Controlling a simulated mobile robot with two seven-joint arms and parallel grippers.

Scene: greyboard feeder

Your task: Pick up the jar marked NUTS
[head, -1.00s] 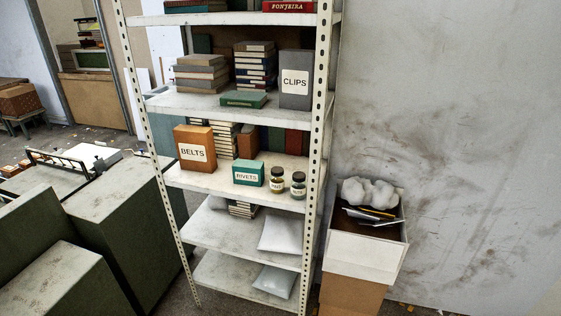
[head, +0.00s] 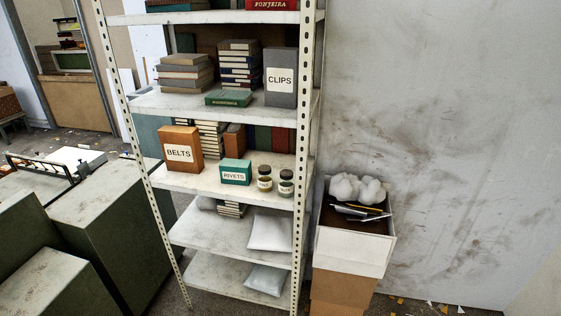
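Two small dark-lidded jars stand side by side on the middle shelf in the head view, to the right of the green RIVETS box. The left jar (head: 264,178) has yellowish contents and a pale label. The right jar (head: 286,183) is darker, with a pale label, and stands close to the right front post. The lettering on both labels is too small to read, so I cannot tell which is marked NUTS. Neither of my grippers is in view.
The metal shelf unit (head: 205,185) has an orange BELTS box (head: 181,148), the RIVETS box (head: 236,172) and a grey CLIPS box (head: 281,77). A white-and-brown bin (head: 350,250) stands at its right. Green cabinets (head: 105,230) stand at the left.

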